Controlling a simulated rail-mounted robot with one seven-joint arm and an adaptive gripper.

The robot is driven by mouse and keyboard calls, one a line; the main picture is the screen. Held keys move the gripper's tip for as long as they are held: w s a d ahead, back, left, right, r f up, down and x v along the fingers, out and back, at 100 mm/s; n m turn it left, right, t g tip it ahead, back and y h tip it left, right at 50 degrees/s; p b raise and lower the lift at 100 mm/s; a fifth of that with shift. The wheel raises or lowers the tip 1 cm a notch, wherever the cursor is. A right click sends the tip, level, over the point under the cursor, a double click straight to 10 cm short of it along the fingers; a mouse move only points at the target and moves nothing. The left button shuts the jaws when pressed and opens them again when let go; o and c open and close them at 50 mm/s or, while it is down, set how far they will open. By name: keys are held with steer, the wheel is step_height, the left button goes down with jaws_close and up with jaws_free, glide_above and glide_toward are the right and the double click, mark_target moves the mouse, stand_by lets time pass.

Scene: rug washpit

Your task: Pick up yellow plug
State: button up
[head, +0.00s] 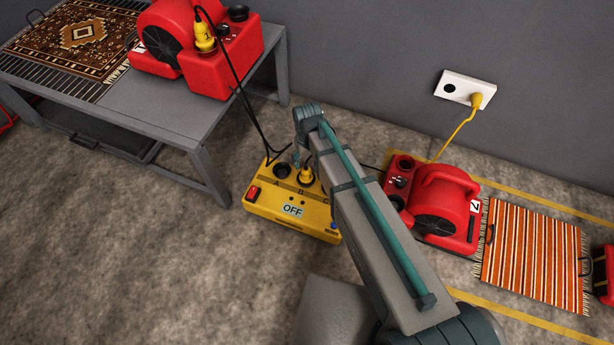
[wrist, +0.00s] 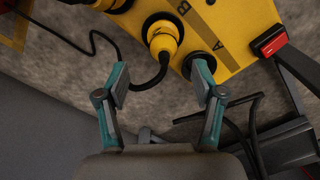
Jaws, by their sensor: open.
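A yellow plug (wrist: 163,38) with a black cord sits in socket B of the yellow power box (wrist: 225,38). The same plug (head: 305,174) shows on the box in the head view, partly behind my arm. My gripper (wrist: 160,82) is open and empty, its teal fingers spread just short of the plug in the wrist view. The right finger overlaps socket A. Another yellow plug (head: 204,38) sits on the red blower on the table, and a third yellow plug (head: 477,100) is in the wall outlet. Part of a yellow fitting shows at the wrist view's top edge.
The box has a red switch (head: 254,194) and an OFF label. A grey table (head: 180,115) with a rug (head: 50,40) and red blower (head: 235,70) stands left. Another red blower (head: 440,205) and striped rug (head: 535,250) lie right. Black cords run beside the box.

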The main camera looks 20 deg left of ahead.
mark_target(306, 168)
steer(key=shift+s+a+f+b, duration=0.15)
steer(key=shift+f+b, duration=0.85)
steer(key=shift+f, duration=0.95)
steer(key=shift+w+a+f+b, duration=0.1)
steer(key=shift+f+b, duration=0.9)
steer(key=shift+f, duration=0.95)
steer(key=shift+c, duration=0.2)
steer(key=shift+r, duration=0.1)
jaws_close()
